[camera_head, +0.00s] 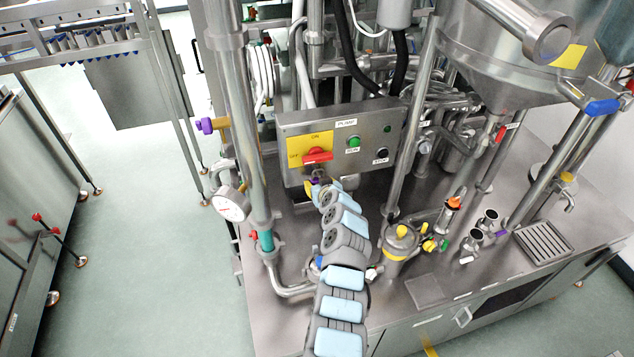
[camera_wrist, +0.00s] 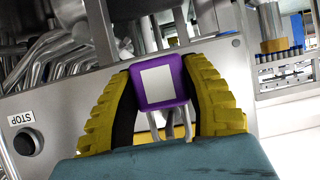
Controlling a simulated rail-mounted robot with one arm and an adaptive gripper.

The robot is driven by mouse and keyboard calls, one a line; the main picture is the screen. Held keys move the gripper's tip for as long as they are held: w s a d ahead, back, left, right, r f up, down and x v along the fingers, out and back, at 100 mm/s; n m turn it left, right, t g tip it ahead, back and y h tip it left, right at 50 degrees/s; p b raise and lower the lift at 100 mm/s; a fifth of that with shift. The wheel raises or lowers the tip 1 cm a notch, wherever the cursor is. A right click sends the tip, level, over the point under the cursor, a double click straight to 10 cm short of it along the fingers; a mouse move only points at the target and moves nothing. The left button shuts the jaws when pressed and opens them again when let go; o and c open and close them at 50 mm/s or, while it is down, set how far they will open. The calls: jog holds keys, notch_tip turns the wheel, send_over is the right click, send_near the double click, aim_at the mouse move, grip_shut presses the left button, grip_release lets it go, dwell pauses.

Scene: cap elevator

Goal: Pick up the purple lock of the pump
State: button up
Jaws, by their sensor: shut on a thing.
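The purple lock (camera_wrist: 158,84) with a white label sits between the yellow fingers of my gripper (camera_wrist: 163,68) in the wrist view. The fingers press on its two sides. Its metal shackle (camera_wrist: 156,124) shows between the fingers; its far end is hidden. In the head view my gripper (camera_head: 317,187) is at the lower front of the PUMP control box (camera_head: 375,122), just below the red switch (camera_head: 318,155) on its yellow plate. My arm mostly covers the lock there. I cannot tell whether the shackle still hangs on the switch.
A green RUN button (camera_head: 354,142) and a black STOP button (camera_head: 382,153) are right of the switch. A vertical pipe with a gauge (camera_head: 230,204) stands left of my arm. A yellow-capped metal vessel (camera_head: 401,240) stands on the steel deck (camera_head: 427,290) to the right.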

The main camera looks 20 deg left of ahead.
jog(key=shift+s+d+p, duration=0.65)
jog(key=shift+s+d, duration=0.2)
jog(key=shift+s, duration=0.15)
dwell(0.6)
jog(key=s+d+r, duration=0.1)
jog(key=s+d, duration=0.3)
jog(key=s, duration=0.1)
dwell(1.6)
jog(key=shift+s+r, duration=0.1)
jog(key=shift+s, duration=0.05)
dwell(0.3)
